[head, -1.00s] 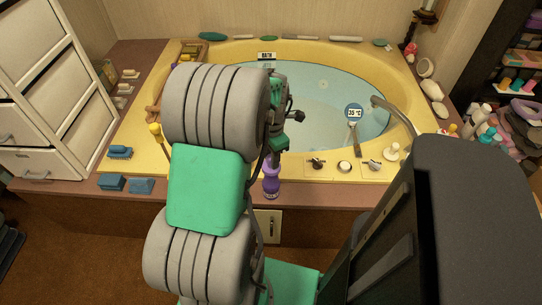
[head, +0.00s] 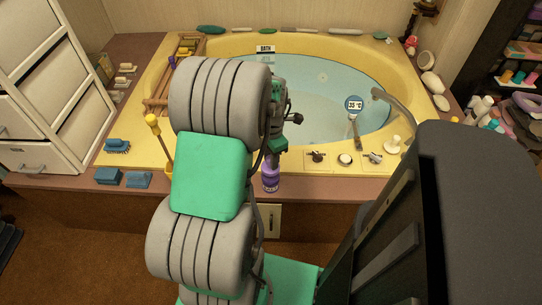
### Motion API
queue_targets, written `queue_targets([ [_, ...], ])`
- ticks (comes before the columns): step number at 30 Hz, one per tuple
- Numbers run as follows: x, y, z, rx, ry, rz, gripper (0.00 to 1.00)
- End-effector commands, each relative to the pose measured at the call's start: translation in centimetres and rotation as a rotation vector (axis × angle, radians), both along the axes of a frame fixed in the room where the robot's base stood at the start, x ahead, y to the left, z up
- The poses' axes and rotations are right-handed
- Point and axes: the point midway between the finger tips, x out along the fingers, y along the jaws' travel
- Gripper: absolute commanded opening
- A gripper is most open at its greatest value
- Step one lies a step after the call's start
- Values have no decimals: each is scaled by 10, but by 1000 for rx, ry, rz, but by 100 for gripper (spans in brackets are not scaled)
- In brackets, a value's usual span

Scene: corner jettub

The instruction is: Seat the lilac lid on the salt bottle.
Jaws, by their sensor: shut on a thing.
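The salt bottle (head: 271,182) stands upright, purple with a paler band, on the brown ledge in front of the tub. My gripper (head: 276,152) is right above the bottle, pointing down, with its fingertips small and partly hidden by my arm. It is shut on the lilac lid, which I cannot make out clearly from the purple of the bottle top. The gripper and the bottle top meet in the picture. I cannot tell whether the lid touches the neck or sits level.
A yellow-rimmed tub (head: 410,75) of water lies behind. Taps (head: 317,156) and a white stopper (head: 394,144) are to the right of the bottle. Blue blocks (head: 108,177) lie on the left ledge.

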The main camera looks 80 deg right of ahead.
Motion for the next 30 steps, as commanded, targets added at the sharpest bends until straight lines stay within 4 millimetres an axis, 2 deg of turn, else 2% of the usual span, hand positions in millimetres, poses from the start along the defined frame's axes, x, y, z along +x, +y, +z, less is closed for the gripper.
queue_targets([
  [8,0,0,0,-1,0,0,0],
  [9,0,0,0,-1,0,0,30],
  [17,0,0,0,-1,0,0,51],
  [26,0,-1,3,-1,0,0,53],
  [30,0,-2,25,-6,0,0,53],
])
